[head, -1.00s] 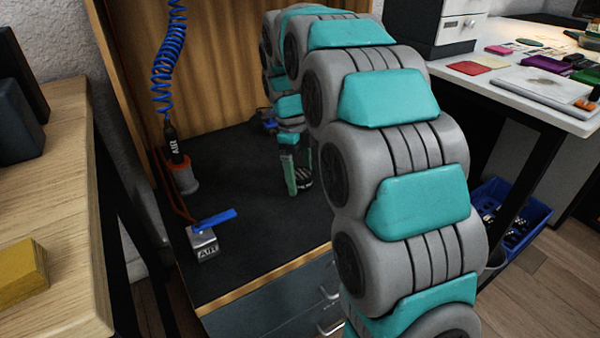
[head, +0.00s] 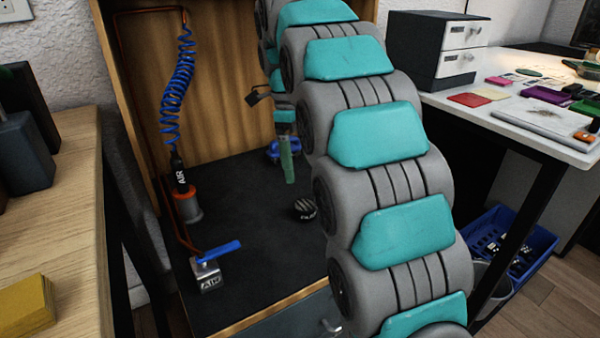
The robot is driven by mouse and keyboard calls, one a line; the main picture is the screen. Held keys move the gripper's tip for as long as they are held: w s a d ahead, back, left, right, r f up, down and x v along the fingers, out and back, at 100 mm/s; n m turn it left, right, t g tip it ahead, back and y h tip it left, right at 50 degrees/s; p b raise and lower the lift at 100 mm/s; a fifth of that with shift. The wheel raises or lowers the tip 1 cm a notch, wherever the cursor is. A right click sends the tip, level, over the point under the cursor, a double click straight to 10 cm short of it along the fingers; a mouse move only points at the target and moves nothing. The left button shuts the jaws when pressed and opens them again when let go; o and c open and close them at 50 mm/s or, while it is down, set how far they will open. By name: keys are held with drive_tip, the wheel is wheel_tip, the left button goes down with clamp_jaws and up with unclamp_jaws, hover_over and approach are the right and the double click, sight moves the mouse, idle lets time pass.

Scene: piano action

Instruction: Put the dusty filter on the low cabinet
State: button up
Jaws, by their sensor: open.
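A small dark round piece with pale ribs, which looks like the dusty filter (head: 304,209), rests on the black top of the low cabinet (head: 250,235). My arm passes close by its right side in the head view. My gripper (head: 289,158) hangs above and behind the filter, apart from it, with a green finger pointing down. It is open, and I see nothing held in it. Much of the gripper and the right part of the cabinet top are hidden behind my arm.
An air hose on a blue coil (head: 178,90) ends in an orange-rimmed holder at the left. A valve with a blue lever (head: 217,252) stands at the front left. A blue object (head: 271,150) lies behind the gripper. A wooden bench (head: 60,220) is left, a white worktable (head: 470,105) right.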

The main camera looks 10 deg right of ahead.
drive_tip(key=shift+r, duration=0.35)
drive_tip(key=s+f+n, duration=0.5)
drive_tip(key=s+n, duration=0.3)
drive_tip(key=s, duration=0.4)
drive_tip(key=s+f+n, duration=0.5)
drive_tip(key=s+n, duration=0.4)
drive_tip(key=s, duration=0.3)
drive_tip(key=s+d+f+n+g+y, duration=0.1)
drive_tip(key=s+f+n, duration=0.4)
drive_tip(key=s+n, duration=0.3)
drive_tip(key=s, duration=0.4)
drive_tip(key=shift+f+n, duration=0.3)
drive_tip(key=shift+c, duration=0.2)
